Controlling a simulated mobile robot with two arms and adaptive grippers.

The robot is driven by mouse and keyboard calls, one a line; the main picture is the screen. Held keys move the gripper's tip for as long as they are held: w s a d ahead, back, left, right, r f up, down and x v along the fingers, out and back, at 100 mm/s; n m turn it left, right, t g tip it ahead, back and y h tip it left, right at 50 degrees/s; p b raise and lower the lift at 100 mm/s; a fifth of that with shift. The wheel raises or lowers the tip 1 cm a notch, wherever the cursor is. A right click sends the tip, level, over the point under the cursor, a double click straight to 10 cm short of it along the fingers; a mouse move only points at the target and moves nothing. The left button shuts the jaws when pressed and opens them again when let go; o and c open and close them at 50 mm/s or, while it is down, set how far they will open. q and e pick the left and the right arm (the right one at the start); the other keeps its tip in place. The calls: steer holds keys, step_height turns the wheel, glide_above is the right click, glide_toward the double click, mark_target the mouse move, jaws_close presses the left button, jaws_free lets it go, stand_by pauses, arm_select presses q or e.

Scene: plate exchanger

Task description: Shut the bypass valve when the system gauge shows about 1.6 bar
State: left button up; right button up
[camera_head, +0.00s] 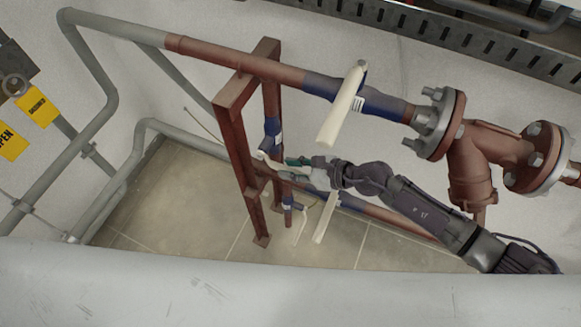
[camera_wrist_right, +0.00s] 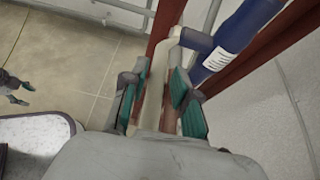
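A cream lever (camera_wrist_right: 157,75) joins a blue valve body (camera_wrist_right: 240,38) in the right wrist view. In the head view this small blue valve (camera_head: 272,132) sits on the vertical pipe by the red frame. My right gripper (camera_head: 296,163) is at the lever. In the wrist view its teal-padded fingers (camera_wrist_right: 157,108) stand apart on both sides of the lever, with a gap on the left; I see no firm grip. My left gripper (camera_wrist_right: 24,94) shows small at the left edge of the wrist view, too small to read. No gauge face shows.
A large cream handle (camera_head: 343,105) is on the upper blue valve; another (camera_head: 325,216) hangs by the lower pipe. The red frame (camera_head: 236,150) stands left of my right gripper. A flanged red fitting (camera_head: 480,150) is at right. Yellow tags (camera_head: 36,106) hang at left.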

mark_target(292, 169)
steer(key=shift+o, duration=0.5)
steer(key=shift+s, duration=0.1)
step_height(292, 169, up, 10)
steer(key=shift+f, duration=0.1)
arm_select(q)
steer(key=shift+a, duration=0.25)
